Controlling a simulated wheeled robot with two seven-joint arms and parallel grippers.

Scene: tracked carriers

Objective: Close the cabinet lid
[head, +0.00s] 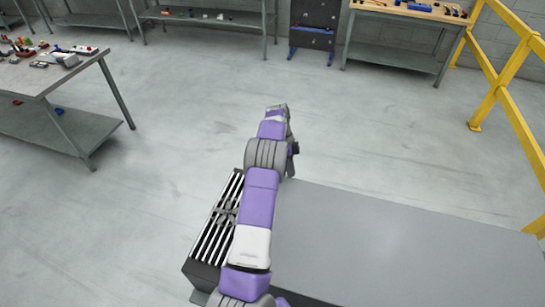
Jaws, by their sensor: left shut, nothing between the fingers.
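The cabinet is low in the view, with a wide flat grey panel (400,240) on the right and a dark section with black and white slats (212,240) on the left. I cannot tell from this view how far the lid is from shut. My left arm reaches from the bottom edge over the cabinet, covering the border between slats and panel. My left gripper (291,172) hangs down from the arm's far end, at the panel's far left corner. It is shut and empty; contact with the cabinet cannot be made out. My right gripper is not in view.
A workbench (60,75) with small parts stands at the left. Shelves (210,18) and a wood-topped bench (400,60) line the back wall. A yellow railing (508,85) runs along the right. The floor beyond the cabinet is clear.

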